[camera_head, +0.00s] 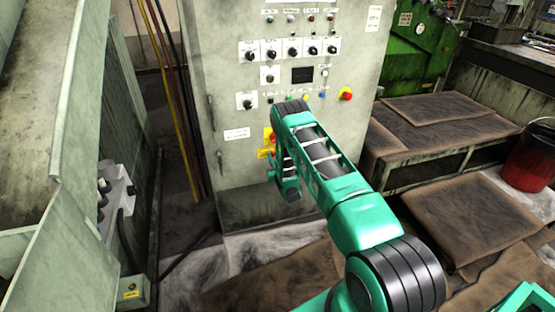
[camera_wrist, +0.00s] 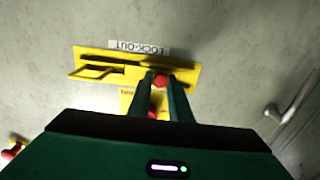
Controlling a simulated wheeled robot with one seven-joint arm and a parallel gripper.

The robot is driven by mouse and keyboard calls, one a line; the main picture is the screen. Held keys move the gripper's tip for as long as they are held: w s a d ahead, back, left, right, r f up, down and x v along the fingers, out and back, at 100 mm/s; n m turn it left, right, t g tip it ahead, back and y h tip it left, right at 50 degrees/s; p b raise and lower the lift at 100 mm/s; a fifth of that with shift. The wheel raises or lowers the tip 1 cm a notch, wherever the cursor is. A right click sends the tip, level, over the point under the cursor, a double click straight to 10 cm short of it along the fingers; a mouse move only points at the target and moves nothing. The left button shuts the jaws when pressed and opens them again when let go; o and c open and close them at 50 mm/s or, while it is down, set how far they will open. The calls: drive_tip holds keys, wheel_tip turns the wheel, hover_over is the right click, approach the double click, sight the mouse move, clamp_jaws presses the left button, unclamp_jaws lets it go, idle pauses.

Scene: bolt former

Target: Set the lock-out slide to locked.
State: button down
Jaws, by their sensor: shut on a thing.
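The lock-out slide is a yellow bar (camera_wrist: 185,73) on the grey cabinet face in the wrist view, beside an upside-down LOCK-OUT label (camera_wrist: 140,47). A yellow loop-shaped piece (camera_wrist: 90,72) lies at its left end in that view. A red knob (camera_wrist: 160,82) sits on the bar, right of its middle. My gripper (camera_wrist: 161,85) has its two green fingers shut on the red knob, one on each side. In the head view a yellow part of the slide (camera_head: 265,153) shows left of my arm; my fingertips are hidden there.
A yellow plate (camera_wrist: 128,100) with a red part (camera_wrist: 153,113) is close to the slide, partly behind my fingers. A door handle (camera_wrist: 290,108) projects at the right. The control cabinet (camera_head: 235,170) carries knobs and a red emergency stop (camera_head: 346,94). A bench (camera_head: 430,110) stands right.

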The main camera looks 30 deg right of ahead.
drive_tip(key=shift+d, duration=0.35)
drive_tip(key=c, duration=1.6)
unclamp_jaws()
drive_tip(key=shift+c, duration=0.2)
drive_tip(key=shift+a, duration=0.1)
drive_tip(key=v, duration=1)
drive_tip(key=shift+s, duration=0.4)
